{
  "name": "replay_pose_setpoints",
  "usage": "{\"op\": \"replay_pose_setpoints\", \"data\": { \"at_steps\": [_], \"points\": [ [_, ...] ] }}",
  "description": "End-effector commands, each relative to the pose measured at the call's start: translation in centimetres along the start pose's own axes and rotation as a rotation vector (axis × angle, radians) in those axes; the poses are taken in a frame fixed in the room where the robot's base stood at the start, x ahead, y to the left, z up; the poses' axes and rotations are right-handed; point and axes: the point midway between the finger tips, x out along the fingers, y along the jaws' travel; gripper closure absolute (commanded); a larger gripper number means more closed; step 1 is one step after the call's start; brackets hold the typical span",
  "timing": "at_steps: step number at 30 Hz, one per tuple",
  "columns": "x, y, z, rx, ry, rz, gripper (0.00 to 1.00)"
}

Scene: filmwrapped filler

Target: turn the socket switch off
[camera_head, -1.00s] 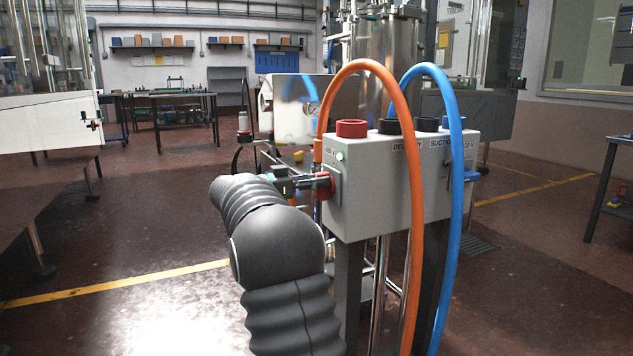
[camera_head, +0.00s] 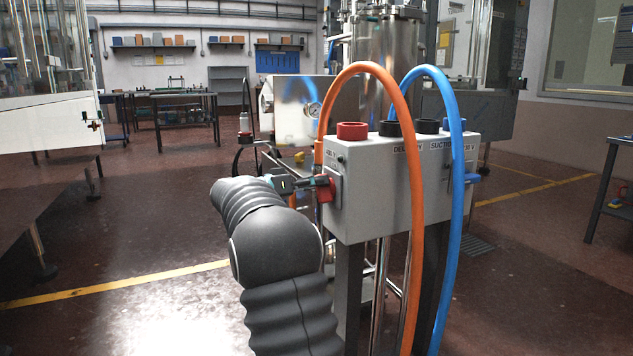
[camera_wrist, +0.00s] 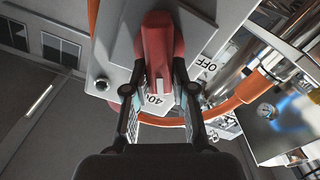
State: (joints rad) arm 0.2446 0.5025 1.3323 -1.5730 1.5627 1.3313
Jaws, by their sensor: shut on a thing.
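The socket switch, a red rotary handle (camera_head: 326,190), sits on the left face of a grey box. In the head view my gripper (camera_head: 312,184) reaches the switch from the left. The small indicator lamp (camera_head: 340,157) above the switch is dark.
The grey box (camera_head: 375,205) carries red and black caps on top. An orange hose (camera_head: 415,200) and a blue hose (camera_head: 456,200) arch over its front. A steel vessel (camera_head: 388,50) stands behind. Open floor lies to the left.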

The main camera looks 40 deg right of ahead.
Motion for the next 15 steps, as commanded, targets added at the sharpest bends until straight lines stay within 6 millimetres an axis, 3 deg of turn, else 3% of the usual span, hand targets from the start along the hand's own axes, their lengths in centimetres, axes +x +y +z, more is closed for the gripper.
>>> {"op": "replay_pose_setpoints", "data": {
  "at_steps": [15],
  "points": [
    [-0.01, -0.78, -0.07, -0.491, 0.001, -0.001, 1.0]
  ]
}}
